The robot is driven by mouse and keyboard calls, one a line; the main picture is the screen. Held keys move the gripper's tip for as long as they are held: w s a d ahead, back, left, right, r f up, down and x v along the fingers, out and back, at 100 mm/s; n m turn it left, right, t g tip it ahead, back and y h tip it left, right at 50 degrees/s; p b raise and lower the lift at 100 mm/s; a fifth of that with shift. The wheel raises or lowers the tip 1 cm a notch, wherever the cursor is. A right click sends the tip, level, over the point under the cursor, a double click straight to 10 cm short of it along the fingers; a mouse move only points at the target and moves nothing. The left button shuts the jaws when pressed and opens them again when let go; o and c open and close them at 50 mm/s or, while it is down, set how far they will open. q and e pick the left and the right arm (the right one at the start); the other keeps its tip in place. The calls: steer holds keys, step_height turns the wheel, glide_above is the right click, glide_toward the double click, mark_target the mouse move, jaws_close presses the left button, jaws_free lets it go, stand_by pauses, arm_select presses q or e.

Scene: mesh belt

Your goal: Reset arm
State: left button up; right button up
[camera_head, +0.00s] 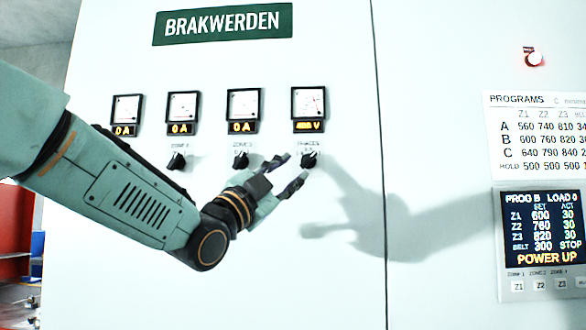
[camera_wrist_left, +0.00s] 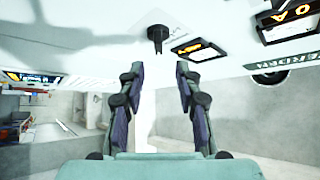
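My left arm comes in from the left in the head view. Its gripper (camera_head: 296,167) is in front of the white cabinet, close to the rightmost black knob (camera_head: 310,160) under the V meter. In the left wrist view the two fingers (camera_wrist_left: 160,68) are spread apart with nothing between them. The black knob (camera_wrist_left: 157,38) shows just beyond the fingertips, roughly centred between them, and looks free of both. My right gripper is in neither view.
The cabinet face (camera_head: 430,120) carries a row of meters (camera_head: 243,104) and more knobs (camera_head: 240,160). A red object (camera_head: 14,235) stands at the far left.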

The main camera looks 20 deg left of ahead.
arm_select(q)
steer(key=shift+w, duration=0.15)
steer(key=shift+s, duration=0.2)
step_height(320, 180, down, 29)
steer(key=w+a+n+g+y+b, duration=0.1)
steer(key=w+n+g+y+b, duration=0.35)
steer(key=n, duration=0.55)
steer(key=s+f+n+g+y+b, duration=0.1)
steer(key=s+f+n+g+b, duration=0.2)
steer(key=f, duration=1.1)
steer(key=s+f+g+y+b, duration=0.1)
steer(key=s+f+g+y, duration=0.3)
steer(key=f, duration=0.9)
steer(key=s+f+n+g+h+b, duration=0.1)
steer(key=s+f+g+b, duration=0.15)
steer(key=s+f, duration=0.7)
steer(key=s+f+n+g+h+b, duration=0.1)
steer(key=s+f+g+b, duration=0.15)
steer(key=s+f, duration=0.7)
steer(key=s+f+g+b, duration=0.6)
steer(key=s+f+b, duration=0.3)
steer(key=s+f, duration=1.1)
step_height(320, 180, down, 4)
steer(key=shift+s+a+r+y, duration=0.1)
steer(key=shift+s+a+y, duration=0.1)
steer(key=shift+y, duration=0.15)
